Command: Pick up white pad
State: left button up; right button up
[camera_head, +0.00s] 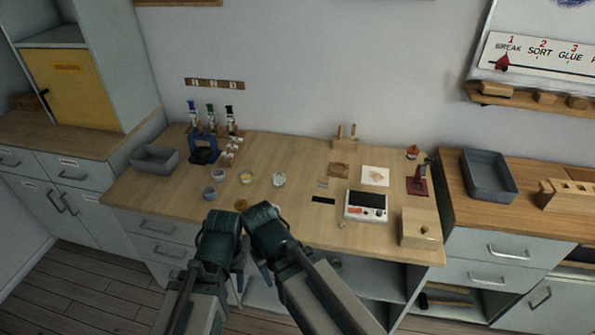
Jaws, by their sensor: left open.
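A white square pad (375,176) lies flat on the wooden worktop, right of the middle, with a small yellowish mark or piece on it. A brown square (338,170) lies just left of it. My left gripper (240,280) is open, low in front of the worktop's front edge, well away from the pad. My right gripper (265,275) is close beside it, mostly hidden by its own arm; its jaws cannot be made out. Neither gripper touches the pad.
A white scale (366,206) stands in front of the pad, with a black strip (323,200) left of it. A wooden box (418,228) is at the front right corner. A dark red stand (417,185) is right of the pad. Several small cups and a grey tray (155,159) are left.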

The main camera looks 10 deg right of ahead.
aim_at(322, 181)
jog(key=i+j+z, duration=0.15)
jog(key=j+z, duration=0.15)
jog(key=j, duration=0.15)
jog(key=i+j+z, duration=0.1)
jog(key=j+z, duration=0.15)
jog(key=j, duration=0.25)
jog(key=j+z, duration=0.3)
jog(key=j, duration=0.15)
jog(key=i, duration=0.05)
